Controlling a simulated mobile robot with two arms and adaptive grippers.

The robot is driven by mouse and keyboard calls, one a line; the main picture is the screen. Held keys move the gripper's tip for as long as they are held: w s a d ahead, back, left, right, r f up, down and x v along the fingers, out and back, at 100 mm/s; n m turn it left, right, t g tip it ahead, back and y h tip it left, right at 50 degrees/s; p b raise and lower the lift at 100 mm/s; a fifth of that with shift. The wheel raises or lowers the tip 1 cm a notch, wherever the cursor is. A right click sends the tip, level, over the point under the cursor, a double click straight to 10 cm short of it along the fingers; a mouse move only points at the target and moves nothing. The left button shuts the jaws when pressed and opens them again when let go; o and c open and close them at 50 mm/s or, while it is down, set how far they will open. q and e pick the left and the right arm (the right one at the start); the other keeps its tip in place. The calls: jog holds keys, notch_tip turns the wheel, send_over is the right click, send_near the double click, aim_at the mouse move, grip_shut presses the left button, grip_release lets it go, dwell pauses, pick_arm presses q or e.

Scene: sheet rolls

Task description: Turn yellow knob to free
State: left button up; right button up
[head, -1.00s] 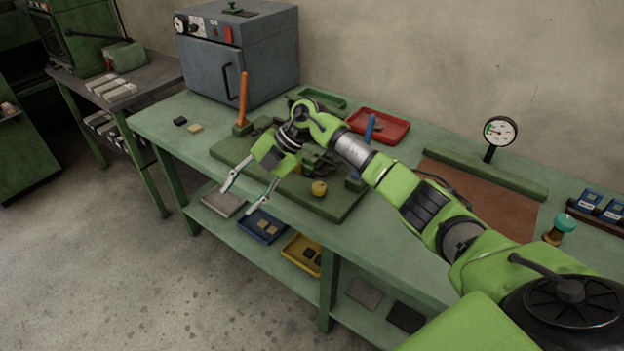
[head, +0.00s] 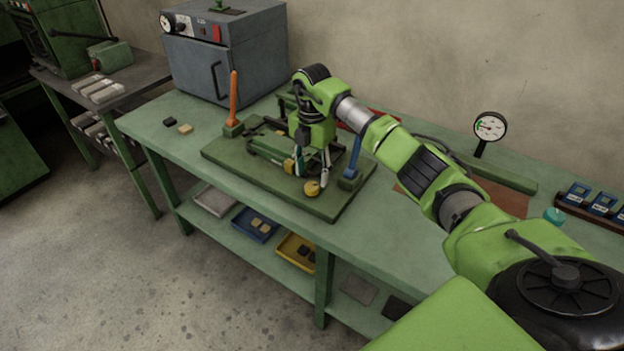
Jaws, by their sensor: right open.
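The yellow knob (head: 312,188) is a small round knob at the front edge of the green machine base plate (head: 328,208). My right gripper (head: 312,180) points down just above and behind the knob, its fingers open. One finger comes close to the knob; I cannot tell whether it touches. A second yellow part (head: 289,166) shows beside the fingers on the machine. The orange lever (head: 233,98) stands upright at the left of the plate, and the blue lever (head: 353,157) stands at its right. My wrist hides part of the rolls. My left gripper is not in view.
A grey oven (head: 228,55) stands at the back left of the green bench (head: 165,145). A dial gauge (head: 490,126) stands at the right, near a teal-capped item (head: 553,216). The bench's front strip is clear.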

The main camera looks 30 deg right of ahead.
aim_at(312, 185)
jog(key=shift+f, duration=2.1)
jog(key=c, duration=1.1)
